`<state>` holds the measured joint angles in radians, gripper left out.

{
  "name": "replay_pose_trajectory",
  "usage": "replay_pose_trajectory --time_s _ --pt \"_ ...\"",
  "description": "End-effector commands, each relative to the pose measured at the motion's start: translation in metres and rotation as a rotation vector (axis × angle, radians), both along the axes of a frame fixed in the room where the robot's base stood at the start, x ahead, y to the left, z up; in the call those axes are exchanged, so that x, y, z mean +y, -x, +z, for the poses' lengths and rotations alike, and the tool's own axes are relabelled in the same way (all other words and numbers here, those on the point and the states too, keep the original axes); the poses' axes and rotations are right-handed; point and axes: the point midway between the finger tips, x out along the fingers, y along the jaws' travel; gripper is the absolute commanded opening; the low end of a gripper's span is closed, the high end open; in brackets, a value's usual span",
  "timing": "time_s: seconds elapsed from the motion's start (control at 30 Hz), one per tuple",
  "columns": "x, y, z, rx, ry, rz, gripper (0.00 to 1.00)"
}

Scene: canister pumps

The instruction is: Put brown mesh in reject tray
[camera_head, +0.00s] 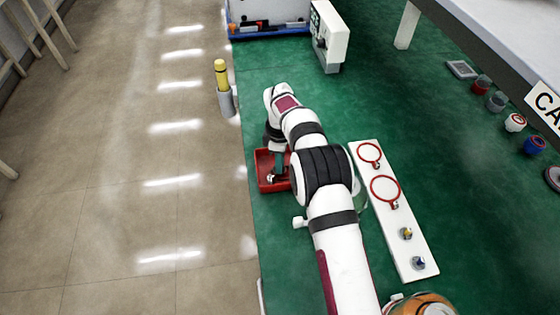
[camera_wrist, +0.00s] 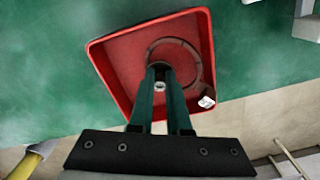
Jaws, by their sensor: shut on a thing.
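The red tray (camera_head: 261,170) lies on the green bench at its left edge, partly hidden by my arm in the head view. It shows well in the wrist view (camera_wrist: 120,62). The brown mesh (camera_wrist: 194,49) is a thin brown ring with a small pale clamp, seen inside the tray's outline, low over or on its floor; I cannot tell which. My gripper (camera_wrist: 160,72) points down into the tray, its two dark green fingers close together on the near left part of the ring. A small silvery bit shows between the fingers. In the head view my gripper (camera_head: 279,160) is largely hidden.
A white board (camera_head: 399,220) with two red rings and two small metal fittings lies right of my arm. A yellow-topped cylinder (camera_head: 221,80) stands at the bench's left edge. Several small canisters line the right side. Green bench is clear behind the tray.

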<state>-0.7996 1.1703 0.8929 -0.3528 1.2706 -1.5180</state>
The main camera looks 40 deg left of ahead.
Motion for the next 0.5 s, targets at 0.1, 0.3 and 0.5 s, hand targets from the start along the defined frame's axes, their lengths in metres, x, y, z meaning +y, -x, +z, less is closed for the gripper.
replay_pose_trajectory --time_s 0.1,0.3,0.5 --pt "0.0001 -0.0002 0.0009 -0.001 0.000 -0.001 0.00" --pt "0.0000 -0.0003 -0.0007 -0.001 0.000 -0.001 0.32" --pt "-0.0001 -0.0004 -0.0006 -0.001 0.000 -0.001 0.45"
